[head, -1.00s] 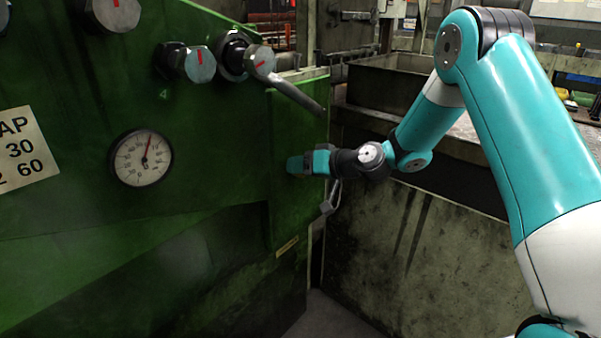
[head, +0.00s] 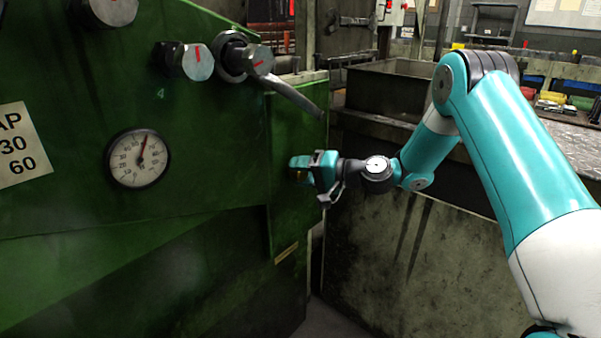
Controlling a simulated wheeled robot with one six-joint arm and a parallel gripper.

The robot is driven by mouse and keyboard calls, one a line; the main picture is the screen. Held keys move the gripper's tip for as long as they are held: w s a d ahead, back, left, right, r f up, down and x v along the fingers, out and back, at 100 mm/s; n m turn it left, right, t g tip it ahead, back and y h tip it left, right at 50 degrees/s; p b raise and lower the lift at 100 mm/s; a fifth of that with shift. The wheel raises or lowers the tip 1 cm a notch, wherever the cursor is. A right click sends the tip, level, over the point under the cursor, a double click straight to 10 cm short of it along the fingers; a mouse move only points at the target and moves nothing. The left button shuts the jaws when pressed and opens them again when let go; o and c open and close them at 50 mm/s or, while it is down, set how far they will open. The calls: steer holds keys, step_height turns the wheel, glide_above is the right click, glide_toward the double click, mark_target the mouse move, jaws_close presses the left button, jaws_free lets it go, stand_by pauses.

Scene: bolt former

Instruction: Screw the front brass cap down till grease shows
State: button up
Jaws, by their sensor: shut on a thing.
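My gripper (head: 302,170) reaches from the right to the green machine panel (head: 290,125). It is shut, with its fingertips close against the panel's face. A small brassy patch, the front brass cap (head: 302,176), shows between the fingers; the rest of it is hidden by them. I cannot make out any grease there. No second cap can be made out.
A round pressure gauge (head: 139,159) and a numbered plate (head: 20,145) are to the left. Large hex bolt heads with red marks (head: 197,62) and a grey lever (head: 292,96) stick out above my gripper. A grimy metal bin wall (head: 420,265) stands right of the panel.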

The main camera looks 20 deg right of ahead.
stand_by(0.4)
steer(key=o, duration=0.9)
steer(key=shift+o, duration=0.2)
steer(key=v, duration=1.7)
steer(key=shift+d+b, duration=0.2)
steer(key=shift+b, duration=0.25)
steer(key=shift+s, duration=0.1)
